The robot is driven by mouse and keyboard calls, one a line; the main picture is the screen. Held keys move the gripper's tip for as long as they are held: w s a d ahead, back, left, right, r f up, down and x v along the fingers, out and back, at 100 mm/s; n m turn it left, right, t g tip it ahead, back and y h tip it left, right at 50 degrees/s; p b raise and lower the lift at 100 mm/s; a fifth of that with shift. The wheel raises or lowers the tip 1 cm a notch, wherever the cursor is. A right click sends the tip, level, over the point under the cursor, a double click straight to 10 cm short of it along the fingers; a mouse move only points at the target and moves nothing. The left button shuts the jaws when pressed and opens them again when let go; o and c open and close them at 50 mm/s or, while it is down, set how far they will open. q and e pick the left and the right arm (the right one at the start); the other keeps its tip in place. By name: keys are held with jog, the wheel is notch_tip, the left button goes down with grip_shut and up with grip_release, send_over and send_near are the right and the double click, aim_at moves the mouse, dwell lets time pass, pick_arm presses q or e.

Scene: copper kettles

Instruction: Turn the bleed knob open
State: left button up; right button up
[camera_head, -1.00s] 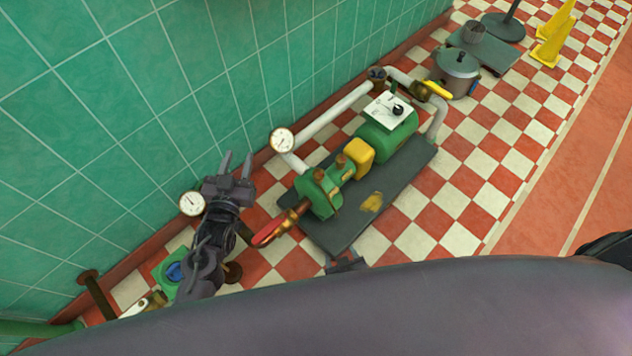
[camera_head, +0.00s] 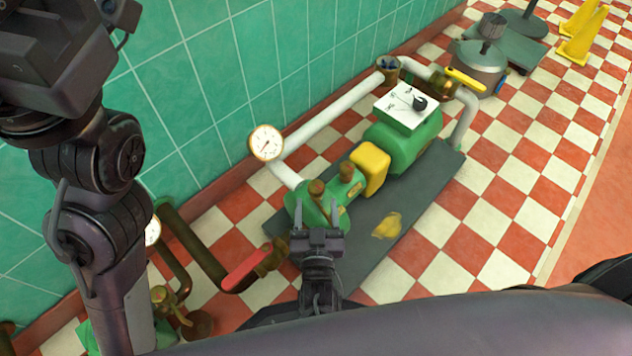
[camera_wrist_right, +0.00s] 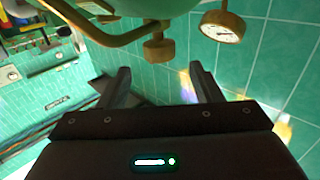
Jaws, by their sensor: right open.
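The green pump (camera_head: 318,208) stands on a dark base plate, with two brass knobs (camera_head: 317,187) and (camera_head: 346,171) on top. I cannot tell which is the bleed knob. My right gripper (camera_head: 318,212) is open and empty, its two fingers apart in front of the pump casing. In the right wrist view, the open fingers (camera_wrist_right: 160,85) point toward a brass knob (camera_wrist_right: 158,48) on a green body, beside a brass pipe. The knob appears beyond the fingertips, apart from them. My left arm fills the left side of the head view; its fingers are out of frame.
A red-handled lever (camera_head: 246,268) is left of the right gripper. A white-faced gauge (camera_head: 266,143) and white pipe (camera_head: 335,115) stand by the green wall. A yellow-handled valve (camera_head: 465,79) and metal pot (camera_head: 478,65) are at the back. The checkered floor (camera_head: 480,215) at right is clear.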

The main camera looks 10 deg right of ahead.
aim_at(317, 193)
jog(key=w+b, duration=0.1)
jog(key=w, duration=0.2)
jog(key=w+d+b, duration=0.1)
jog(key=w, duration=0.2)
jog(key=shift+w+d, duration=0.1)
jog(key=shift+d, duration=0.05)
jog(key=c, duration=1)
